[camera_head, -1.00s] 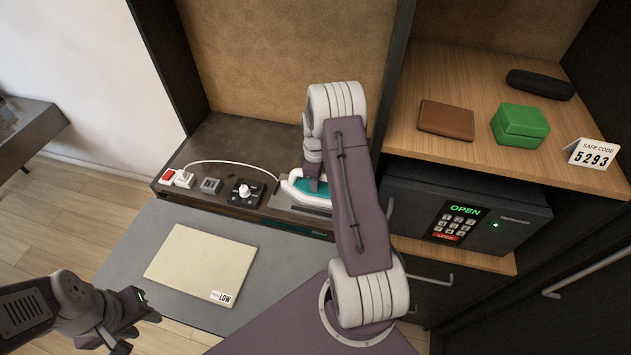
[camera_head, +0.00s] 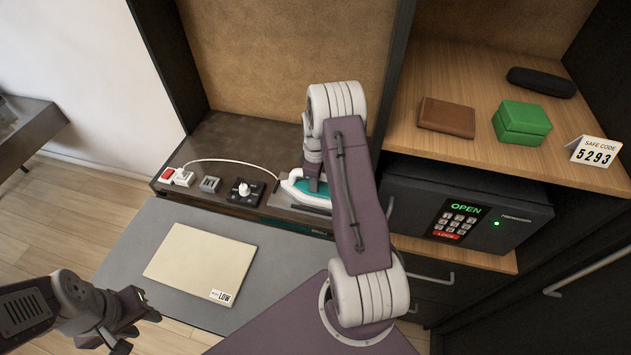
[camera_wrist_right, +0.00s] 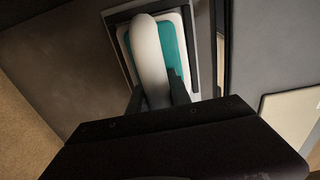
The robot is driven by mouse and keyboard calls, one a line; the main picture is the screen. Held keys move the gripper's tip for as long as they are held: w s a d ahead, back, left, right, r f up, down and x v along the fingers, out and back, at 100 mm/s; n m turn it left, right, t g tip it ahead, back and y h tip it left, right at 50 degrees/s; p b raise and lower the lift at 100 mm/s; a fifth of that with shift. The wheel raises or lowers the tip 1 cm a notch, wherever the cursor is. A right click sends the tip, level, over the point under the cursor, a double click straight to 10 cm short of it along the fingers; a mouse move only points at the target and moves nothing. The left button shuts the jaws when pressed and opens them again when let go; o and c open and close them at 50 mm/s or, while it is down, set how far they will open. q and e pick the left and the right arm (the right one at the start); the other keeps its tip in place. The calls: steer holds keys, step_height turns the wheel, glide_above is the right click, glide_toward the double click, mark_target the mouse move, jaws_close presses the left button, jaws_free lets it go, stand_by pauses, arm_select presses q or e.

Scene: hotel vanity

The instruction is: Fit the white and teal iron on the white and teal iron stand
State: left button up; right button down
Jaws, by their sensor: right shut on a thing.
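The white and teal iron (camera_head: 296,186) is at the right part of the dark counter, largely hidden behind my right arm in the head view. In the right wrist view its teal body (camera_wrist_right: 175,42) shows under a white handle. My right gripper (camera_wrist_right: 157,92) is shut on the handle. The iron stand (camera_head: 277,202), a grey plate, lies under the iron. In the wrist view its rim frames the iron, which looks lined up with it; I cannot tell whether it is fully seated. My left gripper (camera_head: 139,331) is empty and open at the lower left.
A white cord (camera_head: 225,161) runs from the iron to the plug (camera_head: 184,177) by a red switch (camera_head: 167,174). A dial (camera_head: 243,191) sits left of the stand. A beige folder (camera_head: 200,264) lies on the grey desk. An open-lit safe (camera_head: 470,215) stands right.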

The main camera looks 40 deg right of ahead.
steer(key=shift+f, duration=0.25)
steer(key=c, duration=1.2)
jaws_free()
steer(key=shift+o, duration=0.5)
steer(key=shift+s, duration=0.1)
steer(key=shift+r+b, duration=0.35)
steer(key=shift+r, duration=0.05)
step_height(320, 180, up, 8)
steer(key=shift+r+b, duration=0.2)
steer(key=shift+b, duration=0.45)
steer(key=shift+a, duration=0.15)
